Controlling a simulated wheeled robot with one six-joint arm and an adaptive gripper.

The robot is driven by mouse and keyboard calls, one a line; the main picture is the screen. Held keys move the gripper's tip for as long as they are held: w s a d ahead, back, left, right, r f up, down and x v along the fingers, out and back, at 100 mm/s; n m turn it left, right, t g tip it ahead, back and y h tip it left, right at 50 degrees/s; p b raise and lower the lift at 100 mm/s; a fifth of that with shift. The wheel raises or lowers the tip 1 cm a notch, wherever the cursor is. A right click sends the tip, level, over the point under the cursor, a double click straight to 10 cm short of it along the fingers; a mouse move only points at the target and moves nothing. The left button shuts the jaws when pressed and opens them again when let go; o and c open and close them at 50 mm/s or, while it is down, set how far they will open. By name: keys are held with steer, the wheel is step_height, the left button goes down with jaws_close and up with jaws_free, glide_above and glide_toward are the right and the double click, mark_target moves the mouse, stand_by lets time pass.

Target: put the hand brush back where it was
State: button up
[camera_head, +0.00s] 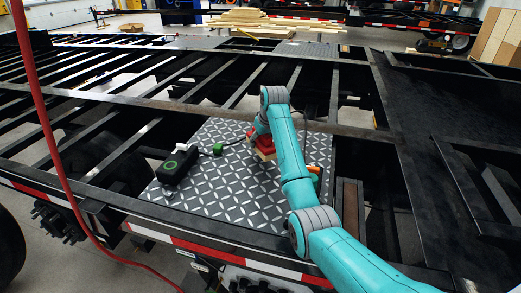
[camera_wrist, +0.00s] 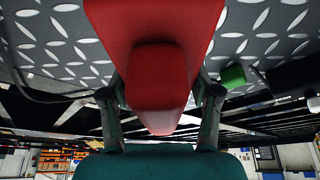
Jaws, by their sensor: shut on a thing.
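The hand brush (camera_head: 265,144) is red with a pale tan lower part, over the right half of the patterned metal plate (camera_head: 215,205) in the head view. My arm partly covers it there. In the wrist view the red brush (camera_wrist: 155,30) fills the upper middle, its handle pointing toward me. My gripper (camera_wrist: 160,98) has one finger on each side of the handle and is shut on it. I cannot tell whether the brush touches the plate. No marked place for the brush shows.
A black box with a green ring (camera_head: 177,166) sits at the plate's left, with a green block (camera_head: 218,149) and cable nearby. An orange item (camera_head: 315,171) shows beside my arm at the right edge. The plate's front is clear; open frame gaps surround it.

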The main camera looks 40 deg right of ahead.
mark_target(267, 137)
steer(key=shift+f, duration=2.1)
steer(key=shift+f, duration=0.15)
steer(key=o, duration=1)
steer(key=v, duration=1.2)
steer(key=shift+w, duration=0.1)
steer(key=shift+r, duration=0.25)
